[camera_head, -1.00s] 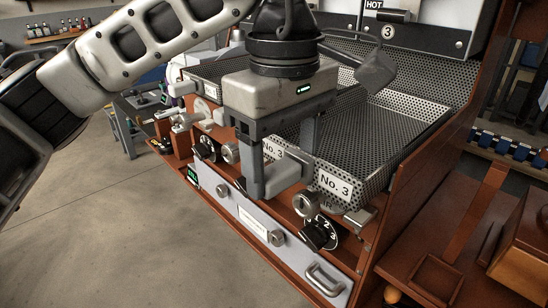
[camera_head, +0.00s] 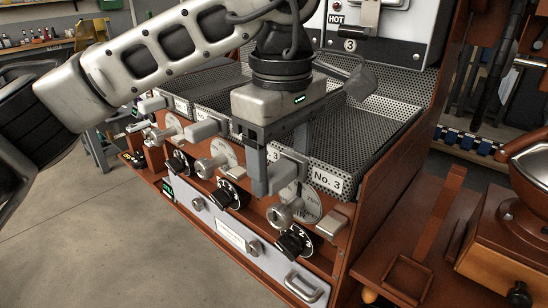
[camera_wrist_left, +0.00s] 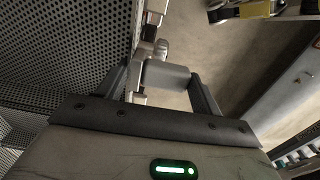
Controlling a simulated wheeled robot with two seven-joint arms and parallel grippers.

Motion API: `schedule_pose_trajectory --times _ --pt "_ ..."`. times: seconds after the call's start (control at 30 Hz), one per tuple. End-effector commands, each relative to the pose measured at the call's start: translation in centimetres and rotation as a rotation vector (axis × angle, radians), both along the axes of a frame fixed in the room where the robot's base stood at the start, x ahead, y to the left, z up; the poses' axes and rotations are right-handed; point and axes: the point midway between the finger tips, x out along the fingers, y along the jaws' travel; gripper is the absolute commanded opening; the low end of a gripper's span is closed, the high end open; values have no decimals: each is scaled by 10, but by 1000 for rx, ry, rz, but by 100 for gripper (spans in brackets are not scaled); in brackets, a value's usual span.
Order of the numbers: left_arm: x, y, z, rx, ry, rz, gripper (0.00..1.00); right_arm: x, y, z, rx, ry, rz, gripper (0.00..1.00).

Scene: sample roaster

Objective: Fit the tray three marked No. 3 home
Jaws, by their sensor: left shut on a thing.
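The tray three marked No. 3 (camera_head: 327,179) is a perforated metal tray in the rightmost bay of the roaster, in the head view. Its white label faces the front, above a dial. My left gripper (camera_head: 273,172) is at the tray's front and is shut on its grey grip. The wrist view shows that grip (camera_wrist_left: 166,75) between the two fingers, with the perforated metal (camera_wrist_left: 70,45) to the left. The gripper hides part of the tray front, and I cannot tell whether the tray is seated fully back. My right gripper is not in view.
Other trays with grey grips (camera_head: 203,130) stand to the left. Black knobs (camera_head: 293,243) and dials line the front below. A wooden side wall (camera_head: 388,178) bounds the bay on the right. A wooden grinder-like box (camera_head: 497,260) stands at far right.

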Motion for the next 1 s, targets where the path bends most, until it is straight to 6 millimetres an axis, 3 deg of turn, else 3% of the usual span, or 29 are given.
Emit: schedule_pose_trajectory --times 0.67,0.7,0.77,1.0 --pt "14 -11 1 -2 -4 0 0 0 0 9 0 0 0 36" --pt "14 -11 1 -2 -4 0 77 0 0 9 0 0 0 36" --pt "14 -11 1 -2 -4 0 91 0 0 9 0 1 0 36" --pt "14 -10 -1 1 0 0 91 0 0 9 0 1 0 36"
